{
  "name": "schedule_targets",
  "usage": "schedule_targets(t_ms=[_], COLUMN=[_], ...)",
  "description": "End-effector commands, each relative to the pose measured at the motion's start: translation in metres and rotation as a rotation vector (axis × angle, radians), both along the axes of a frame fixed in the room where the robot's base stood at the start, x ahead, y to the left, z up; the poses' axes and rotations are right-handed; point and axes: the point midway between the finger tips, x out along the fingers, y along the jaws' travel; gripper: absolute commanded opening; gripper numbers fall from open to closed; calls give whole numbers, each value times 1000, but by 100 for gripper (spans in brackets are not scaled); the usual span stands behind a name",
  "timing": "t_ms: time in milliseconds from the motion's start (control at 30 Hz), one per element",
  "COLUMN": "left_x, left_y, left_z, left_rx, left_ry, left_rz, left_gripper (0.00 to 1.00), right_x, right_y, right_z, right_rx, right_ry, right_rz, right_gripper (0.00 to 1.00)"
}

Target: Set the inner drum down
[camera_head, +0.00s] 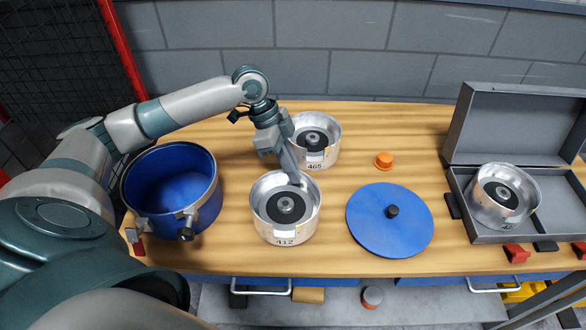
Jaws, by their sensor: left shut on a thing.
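My left gripper (297,181) reaches down from the upper left and is shut on the far rim of a silver inner drum (285,234) marked 412. This drum is upright, with a dark ring and a metal hub inside. It is at the middle of the wooden table (380,258); I cannot tell whether its base touches the top. A second silver drum (325,155), marked 465, stands just behind it, partly hidden by my gripper. A third drum (490,208) sits tilted in the open grey case (470,238) at the right. My right gripper is not in view.
A blue pot (140,200) with clamps stands open and empty at the left. A blue lid (375,235) with a black knob lies right of drum 412. A small orange knob (383,160) is behind the lid. Bare wood lies between the lid and the case.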

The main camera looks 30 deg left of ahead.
Motion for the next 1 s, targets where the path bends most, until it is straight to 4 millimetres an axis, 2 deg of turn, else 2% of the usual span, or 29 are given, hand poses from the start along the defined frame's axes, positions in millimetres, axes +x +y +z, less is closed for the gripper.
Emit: schedule_targets(t_ms=[167, 933, 967, 1000], left_x=[1, 1, 1, 1], left_y=[-1, -1, -1, -1], left_z=[3, -6, -6, -6], left_rx=[-4, -4, -4, -4], left_ry=[-3, -3, -3, -4], left_rz=[1, 1, 1, 0], left_gripper=[0, 0, 15, 24], right_x=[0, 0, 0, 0], right_y=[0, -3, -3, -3], right_z=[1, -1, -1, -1], right_rx=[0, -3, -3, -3], right_ry=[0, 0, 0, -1], right_rz=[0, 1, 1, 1], right_gripper=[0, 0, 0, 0])
